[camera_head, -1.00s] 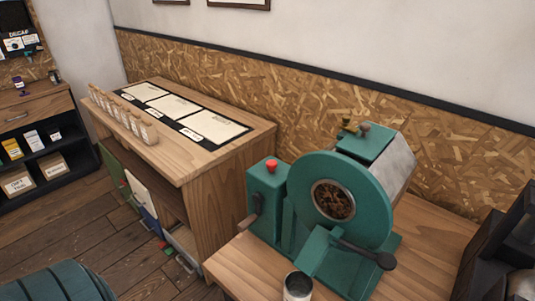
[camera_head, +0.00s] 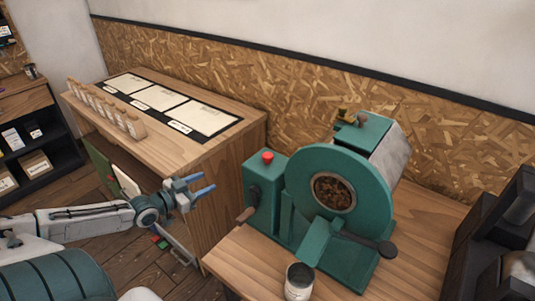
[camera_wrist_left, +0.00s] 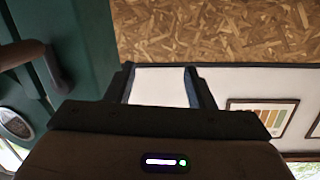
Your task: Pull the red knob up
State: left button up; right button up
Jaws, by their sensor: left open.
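The red knob (camera_head: 267,156) is a small round cap on top of the teal box (camera_head: 263,180) at the left of the roaster (camera_head: 345,205). My left gripper (camera_head: 206,182) is open and empty, left of the teal box and a little lower than the knob in the picture, apart from both. In the left wrist view its two dark fingers (camera_wrist_left: 160,82) are spread with nothing between them. That view has a teal surface (camera_wrist_left: 85,45) and a dark handle at its left; the red knob does not show there. My right gripper is not in view.
A crank handle (camera_head: 245,215) sticks out of the teal box's left side. A metal cup (camera_head: 299,282) stands at the table's front, below the long dark lever (camera_head: 368,242). A wooden cabinet (camera_head: 225,160) with cards and a row of jars stands behind my left gripper. Dark equipment stands at the right.

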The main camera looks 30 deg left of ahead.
aim_at(268, 155)
pick_arm(q)
jog(key=d+r+m+h, duration=0.1)
jog(key=d+r+h, duration=0.4)
jog(key=d+r, duration=0.75)
jog(key=b+x, duration=0.5)
jog(key=x, duration=0.1)
jog(key=shift+d, duration=0.15)
jog(key=shift+p+x, duration=0.5)
jog(key=shift+x, duration=0.5)
jog(key=shift+p+x, duration=0.5)
jog(key=shift+x, duration=0.75)
jog(key=shift+w+d+f, duration=0.15)
jog(key=shift+w, duration=0.1)
